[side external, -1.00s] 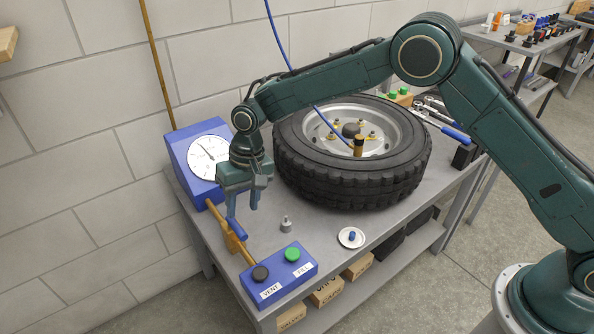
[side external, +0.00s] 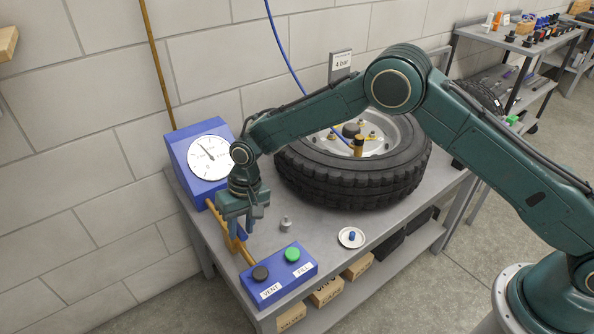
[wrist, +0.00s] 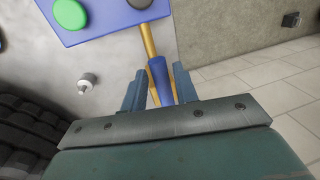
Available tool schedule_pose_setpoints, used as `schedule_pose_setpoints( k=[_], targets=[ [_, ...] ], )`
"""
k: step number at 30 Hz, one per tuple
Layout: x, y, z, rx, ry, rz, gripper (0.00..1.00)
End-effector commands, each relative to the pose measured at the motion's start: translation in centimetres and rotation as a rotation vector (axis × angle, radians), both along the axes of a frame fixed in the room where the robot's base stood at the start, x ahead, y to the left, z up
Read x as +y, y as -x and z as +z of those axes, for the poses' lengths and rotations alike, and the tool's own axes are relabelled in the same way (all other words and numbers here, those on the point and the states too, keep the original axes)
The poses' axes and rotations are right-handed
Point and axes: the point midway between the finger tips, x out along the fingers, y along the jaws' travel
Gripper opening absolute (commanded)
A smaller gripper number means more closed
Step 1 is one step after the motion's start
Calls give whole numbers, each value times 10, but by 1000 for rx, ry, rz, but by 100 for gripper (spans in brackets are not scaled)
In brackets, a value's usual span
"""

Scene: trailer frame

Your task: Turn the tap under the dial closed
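The dial (side external: 210,157) is a white round gauge on a blue box at the back left. A brass pipe (side external: 248,258) runs from below it to the blue VENT/FILL box. The tap's blue handle (wrist: 158,78) lies roughly along the brass pipe in the wrist view. In the side view my gripper hides most of the tap. My gripper (side external: 242,232) points down over the tap. In the wrist view its two fingers (wrist: 156,72) are apart, one on each side of the blue handle, with gaps showing. I cannot tell the exact height of the fingertips against the handle.
The VENT/FILL box (side external: 280,279) has a black and a green button, close in front of the tap. A small metal fitting (side external: 285,224) stands to the right. A tyre (side external: 350,178) fills the back of the bench. A small dish (side external: 351,237) sits near the front edge.

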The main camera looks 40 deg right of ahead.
Motion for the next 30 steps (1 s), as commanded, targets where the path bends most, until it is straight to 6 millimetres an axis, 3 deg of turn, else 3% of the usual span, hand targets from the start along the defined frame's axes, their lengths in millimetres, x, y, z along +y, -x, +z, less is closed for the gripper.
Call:
schedule_pose_setpoints(
  k=[1,4,19,30],
  targets=[
    [0,0,0,0,0,0,19],
    [0,0,0,0,0,0,0],
    [-3,0,0,1,-1,49,0],
    [-16,-4,0,1,-1,276,0]
  ],
)
